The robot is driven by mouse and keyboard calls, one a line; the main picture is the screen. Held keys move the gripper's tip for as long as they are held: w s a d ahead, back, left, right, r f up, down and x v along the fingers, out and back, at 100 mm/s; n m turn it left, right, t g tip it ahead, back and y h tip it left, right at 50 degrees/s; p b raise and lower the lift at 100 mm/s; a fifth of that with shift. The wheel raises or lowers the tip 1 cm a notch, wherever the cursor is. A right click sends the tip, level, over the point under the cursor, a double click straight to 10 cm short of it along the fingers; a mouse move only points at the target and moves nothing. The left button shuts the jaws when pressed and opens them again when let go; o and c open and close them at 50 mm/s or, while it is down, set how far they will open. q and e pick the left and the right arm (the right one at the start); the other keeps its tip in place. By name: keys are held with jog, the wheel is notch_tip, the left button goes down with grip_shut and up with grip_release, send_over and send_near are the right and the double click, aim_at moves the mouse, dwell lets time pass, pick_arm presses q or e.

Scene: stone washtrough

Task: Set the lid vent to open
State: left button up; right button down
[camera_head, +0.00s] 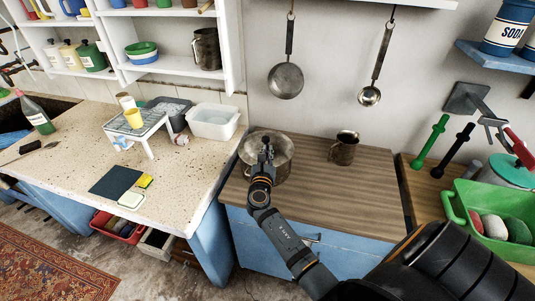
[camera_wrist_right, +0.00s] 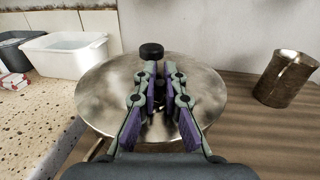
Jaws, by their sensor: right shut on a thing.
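A metal pot (camera_head: 285,160) with a round, shiny lid (camera_wrist_right: 102,98) stands on the wooden counter. A black knob (camera_wrist_right: 151,51) rises from the lid just beyond my left fingertip in the wrist view. My right gripper (camera_head: 266,148) reaches down over the lid; in the wrist view its fingertips (camera_wrist_right: 161,72) are close together at the lid, beside the knob. It is shut on a small part there, apparently the lid vent, which the fingers mostly hide. The vent's setting cannot be read. My left gripper is not in view.
A metal mug (camera_head: 344,148) stands to the right of the pot, with bare wood between. A white tub (camera_head: 214,122) stands to the left on the speckled counter. A pan (camera_head: 285,80) and a ladle (camera_head: 369,96) hang on the wall behind. A green crate (camera_head: 460,207) is at the right.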

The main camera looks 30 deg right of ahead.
jog(key=m+g+h+b, duration=0.1)
jog(key=m+g, duration=0.1)
jog(key=a+m+g+h+b, duration=0.1)
jog(key=g+h, duration=0.1)
jog(key=shift+f+m+h+b, duration=0.2)
jog(key=shift+m+h+b, duration=0.1)
jog(key=shift+m+b, duration=0.1)
jog(key=m+g+b, duration=0.1)
jog(key=g, duration=0.1)
jog(key=m+g+h+b, duration=0.1)
jog(key=g+b, duration=0.1)
jog(key=m+g+h+b, duration=0.1)
jog(key=m+g, duration=0.1)
jog(key=shift+a, duration=0.4)
jog(key=shift+a+r+m+g+h+b, duration=0.1)
jog(key=shift+a+m+g+h+b, duration=0.1)
jog(key=shift+m+g+b, duration=0.6)
jog(key=shift+a+r+m+g+h+b, duration=0.15)
jog(key=shift+m+g+b, duration=0.25)
jog(key=shift+g+b, duration=0.7)
jog(key=shift+d, duration=0.1)
jog(key=c, duration=1.5)
grip_release()
jog(key=shift+o, duration=0.2)
jog(key=a, duration=1.2)
